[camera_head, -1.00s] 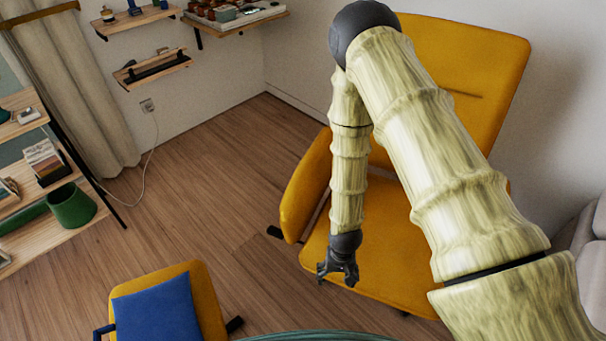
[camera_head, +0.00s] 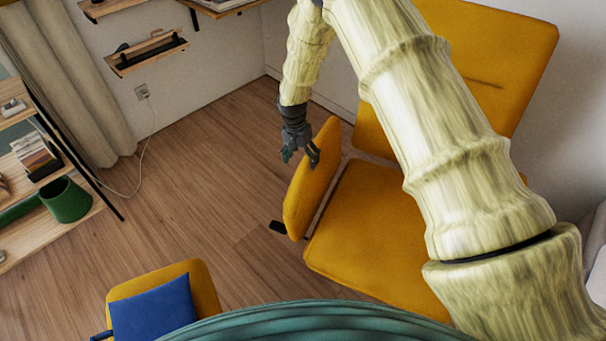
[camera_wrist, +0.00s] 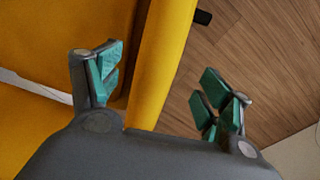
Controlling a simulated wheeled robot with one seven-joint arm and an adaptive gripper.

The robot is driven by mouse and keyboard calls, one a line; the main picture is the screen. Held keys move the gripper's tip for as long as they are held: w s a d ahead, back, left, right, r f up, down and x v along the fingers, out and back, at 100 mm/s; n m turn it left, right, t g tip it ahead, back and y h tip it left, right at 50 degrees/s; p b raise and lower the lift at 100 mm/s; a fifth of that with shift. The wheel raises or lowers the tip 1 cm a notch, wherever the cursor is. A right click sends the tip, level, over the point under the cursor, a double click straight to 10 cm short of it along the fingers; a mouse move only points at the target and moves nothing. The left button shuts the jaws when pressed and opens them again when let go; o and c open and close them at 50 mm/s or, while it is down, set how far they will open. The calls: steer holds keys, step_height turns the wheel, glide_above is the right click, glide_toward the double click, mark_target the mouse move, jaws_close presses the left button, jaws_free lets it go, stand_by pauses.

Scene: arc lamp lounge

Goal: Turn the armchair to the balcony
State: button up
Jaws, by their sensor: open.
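The mustard-yellow armchair (camera_head: 375,225) stands at the right against the wall, its back partly hidden by my arm. Its left armrest (camera_head: 313,180) is a thin upright panel. My gripper (camera_head: 300,158) is open, fingers pointing down, at the upper edge of this armrest. In the wrist view the armrest (camera_wrist: 165,60) runs between the two spread fingers of my gripper (camera_wrist: 160,95), with the seat to the left and floor to the right. I cannot tell whether either finger touches it. No balcony can be made out.
A yellow footstool or seat with a blue cushion (camera_head: 153,308) stands at the lower left. A shelf with a green pot (camera_head: 66,200) stands at the far left, beside a curtain (camera_head: 75,80). A white cord hangs from the wall socket. Wooden floor (camera_head: 190,190) is clear between.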

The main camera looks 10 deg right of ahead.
mark_target(303, 172)
steer(key=f, duration=0.8)
steer(key=shift+s+d+f+p, duration=0.2)
steer(key=shift+s+d+p, duration=0.1)
steer(key=shift+s+d, duration=0.1)
